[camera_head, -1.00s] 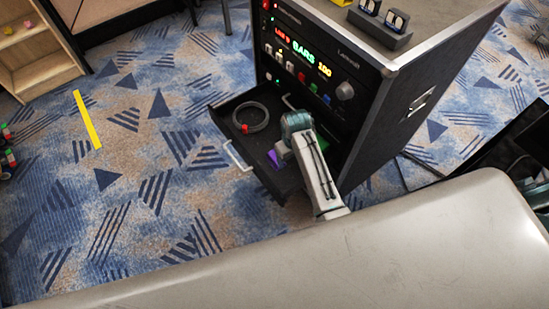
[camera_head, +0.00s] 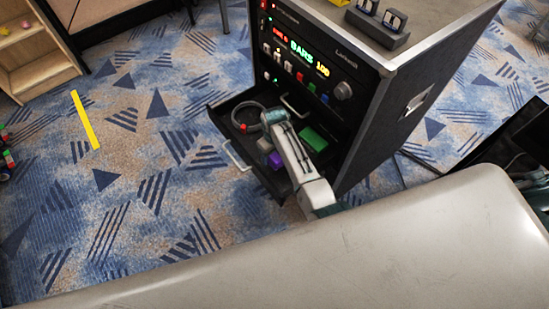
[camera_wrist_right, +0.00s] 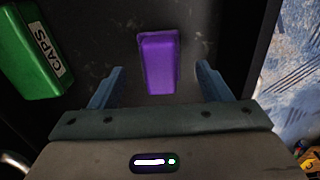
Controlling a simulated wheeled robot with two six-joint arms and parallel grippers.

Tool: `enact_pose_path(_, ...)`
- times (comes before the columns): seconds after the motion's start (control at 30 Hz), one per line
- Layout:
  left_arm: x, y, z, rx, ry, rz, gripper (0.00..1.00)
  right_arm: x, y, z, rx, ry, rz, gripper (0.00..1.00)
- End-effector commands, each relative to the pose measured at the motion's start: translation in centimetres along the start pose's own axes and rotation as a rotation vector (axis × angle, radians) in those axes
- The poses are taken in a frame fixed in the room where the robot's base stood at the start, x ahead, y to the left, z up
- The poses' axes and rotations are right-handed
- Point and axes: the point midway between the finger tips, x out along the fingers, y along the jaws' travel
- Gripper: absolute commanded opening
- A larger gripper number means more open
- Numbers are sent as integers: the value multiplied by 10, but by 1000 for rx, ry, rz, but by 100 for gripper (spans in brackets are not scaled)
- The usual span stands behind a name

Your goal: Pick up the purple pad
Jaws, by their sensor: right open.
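The purple pad (camera_head: 275,160) lies in the open black drawer (camera_head: 240,165) of the rack, partly behind my right arm in the head view. In the right wrist view the purple pad (camera_wrist_right: 159,62) shows whole, on the dark drawer floor. My right gripper (camera_wrist_right: 160,69) is open and empty. Its two fingers stand apart, one left and one right of the pad in the picture, with clear gaps. I cannot tell how high they are above it. In the head view my right gripper (camera_head: 266,142) is over the drawer. My left gripper is not in view.
A dark cable coil (camera_head: 247,117) lies at the drawer's far left. The rack (camera_head: 415,105) stands behind and right of the drawer.

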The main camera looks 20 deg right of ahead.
Motion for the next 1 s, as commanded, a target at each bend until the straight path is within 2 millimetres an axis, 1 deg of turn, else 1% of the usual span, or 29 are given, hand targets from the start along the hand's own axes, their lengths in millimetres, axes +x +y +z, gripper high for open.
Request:
enact_pose_path(0.1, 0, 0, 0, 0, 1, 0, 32, 17, 0, 0, 0, -3, 0, 71)
enact_pose_path(0.2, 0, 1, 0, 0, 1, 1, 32, 25, 0, 0, 1, -1, 0, 71)
enact_pose_path(0.47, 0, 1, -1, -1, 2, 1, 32, 27, 0, 0, 1, 1, 0, 71)
enact_pose_path(0.5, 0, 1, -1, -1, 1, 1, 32, 27, 0, 0, 1, 1, 0, 63)
enact_pose_path(0.67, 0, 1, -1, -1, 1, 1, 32, 27, 0, 0, 1, 0, 0, 32)
enact_pose_path(0.7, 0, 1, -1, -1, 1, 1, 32, 27, 0, 0, 1, 0, 0, 24)
enact_pose_path(1.0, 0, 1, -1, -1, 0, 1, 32, 25, 0, 0, 1, 1, 0, 23)
